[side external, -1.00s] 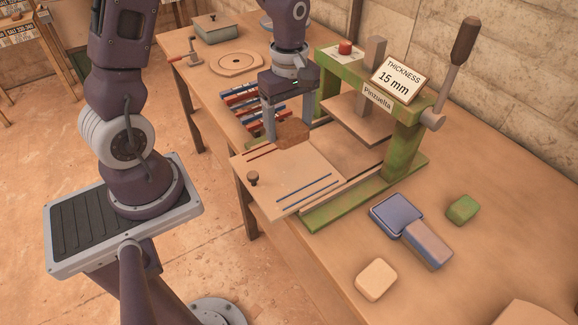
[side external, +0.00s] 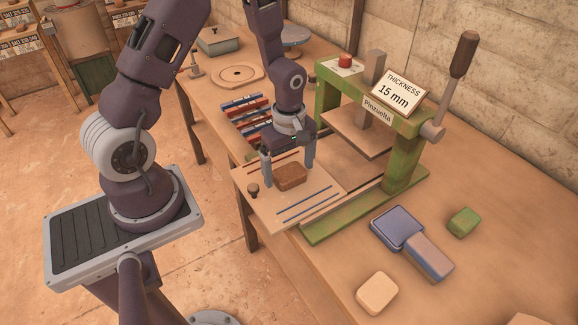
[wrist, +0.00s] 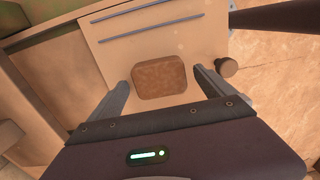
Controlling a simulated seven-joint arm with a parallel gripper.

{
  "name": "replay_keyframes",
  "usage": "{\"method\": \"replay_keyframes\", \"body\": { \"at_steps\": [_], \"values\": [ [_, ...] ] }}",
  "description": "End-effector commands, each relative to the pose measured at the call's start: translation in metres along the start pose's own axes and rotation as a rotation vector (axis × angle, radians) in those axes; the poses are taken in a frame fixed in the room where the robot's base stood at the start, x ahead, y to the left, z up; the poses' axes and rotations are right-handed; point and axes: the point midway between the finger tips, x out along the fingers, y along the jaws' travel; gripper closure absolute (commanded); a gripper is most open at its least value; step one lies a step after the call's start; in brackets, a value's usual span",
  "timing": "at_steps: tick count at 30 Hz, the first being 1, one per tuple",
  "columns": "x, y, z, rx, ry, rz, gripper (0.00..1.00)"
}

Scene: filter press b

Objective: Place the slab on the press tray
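The slab (side external: 291,176) is a brown, rough, rounded block. It appears to lie flat on the pale press tray (side external: 262,206), between the red lines and the blue lines. The tray extends out of the green press (side external: 405,160) toward the front left and has a dark knob (side external: 253,190). My gripper (side external: 287,170) is low over the tray with a finger on either side of the slab. In the wrist view the slab (wrist: 160,78) shows small gaps to both fingers, so my gripper (wrist: 161,82) looks open around it.
The press has a raised plate (side external: 357,133), a long lever (side external: 455,75) and a "15 mm" sign (side external: 399,85). Red and blue strips (side external: 248,118) lie behind the tray.

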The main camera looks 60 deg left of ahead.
Motion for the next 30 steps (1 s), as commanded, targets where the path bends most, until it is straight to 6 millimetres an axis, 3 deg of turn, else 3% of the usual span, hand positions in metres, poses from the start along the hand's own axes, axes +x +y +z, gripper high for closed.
{"method": "replay_keyframes", "body": {
  "at_steps": [11, 21, 28, 30],
  "values": [
    [-0.008, 0.001, -0.001, -0.001, 0.001, 0.001, 0.06],
    [-0.092, 0.001, -0.001, 0.0, 0.003, 0.006, 0.06],
    [-0.125, 0.0, 0.001, 0.014, 0.003, 0.007, 0.06],
    [-0.142, -0.005, 0.005, 0.094, 0.015, 0.033, 0.06]
  ]
}}
